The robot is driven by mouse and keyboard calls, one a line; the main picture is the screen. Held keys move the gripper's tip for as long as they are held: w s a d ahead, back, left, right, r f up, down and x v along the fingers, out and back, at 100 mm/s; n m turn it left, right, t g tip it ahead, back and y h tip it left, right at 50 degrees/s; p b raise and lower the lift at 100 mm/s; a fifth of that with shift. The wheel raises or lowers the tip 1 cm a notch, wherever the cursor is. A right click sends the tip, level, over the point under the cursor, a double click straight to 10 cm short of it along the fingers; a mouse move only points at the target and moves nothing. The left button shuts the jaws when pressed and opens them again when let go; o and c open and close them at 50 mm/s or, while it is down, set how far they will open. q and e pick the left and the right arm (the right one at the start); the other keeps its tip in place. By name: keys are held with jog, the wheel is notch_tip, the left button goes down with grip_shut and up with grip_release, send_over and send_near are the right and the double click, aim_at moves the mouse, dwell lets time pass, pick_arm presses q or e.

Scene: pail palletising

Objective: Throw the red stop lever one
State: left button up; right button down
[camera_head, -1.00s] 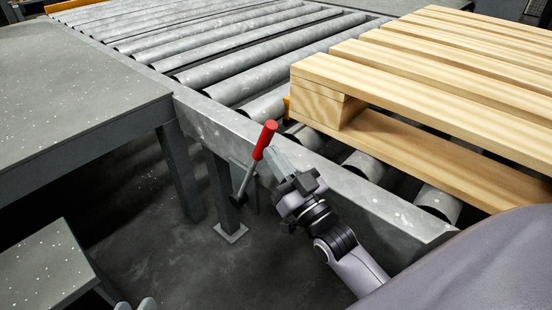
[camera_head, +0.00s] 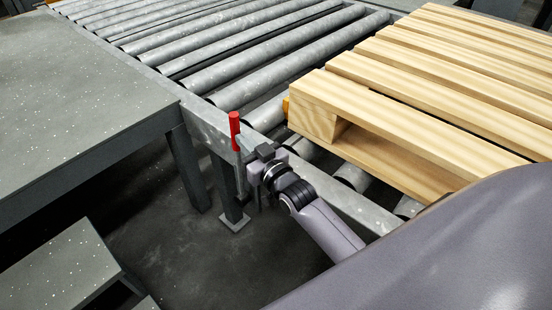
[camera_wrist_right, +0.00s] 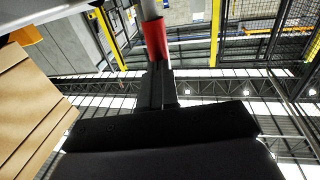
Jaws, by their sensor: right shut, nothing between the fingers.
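The stop lever's red handle (camera_head: 234,128) stands almost upright beside the conveyor's near side rail, its grey shaft running down below it. My right gripper (camera_head: 246,165) is shut and empty, close against the right side of the lever just below the red grip. In the right wrist view the red handle (camera_wrist_right: 155,38) shows just beyond the closed fingers (camera_wrist_right: 156,85). Whether the fingers touch the lever is hard to tell. My left gripper is not in view.
A wooden pallet (camera_head: 400,105) lies on the roller conveyor (camera_head: 240,75) at the right. A grey table (camera_head: 75,95) stands at the left, with a lower grey surface (camera_head: 60,270) at the bottom left. Open floor lies between them, and a conveyor leg stands below the lever.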

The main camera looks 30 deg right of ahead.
jog(key=w+p, duration=0.1)
jog(key=w+a+r+g+p, duration=0.1)
jog(key=w, duration=0.1)
jog(key=shift+r, duration=0.1)
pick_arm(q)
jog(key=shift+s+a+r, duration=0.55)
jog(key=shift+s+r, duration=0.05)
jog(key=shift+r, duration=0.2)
pick_arm(e)
jog(key=w+a+f+g+h, duration=0.1)
jog(key=w+a+g, duration=0.2)
jog(key=w, duration=0.6)
jog(key=shift+n+g, duration=0.4)
jog(key=shift+g, duration=0.2)
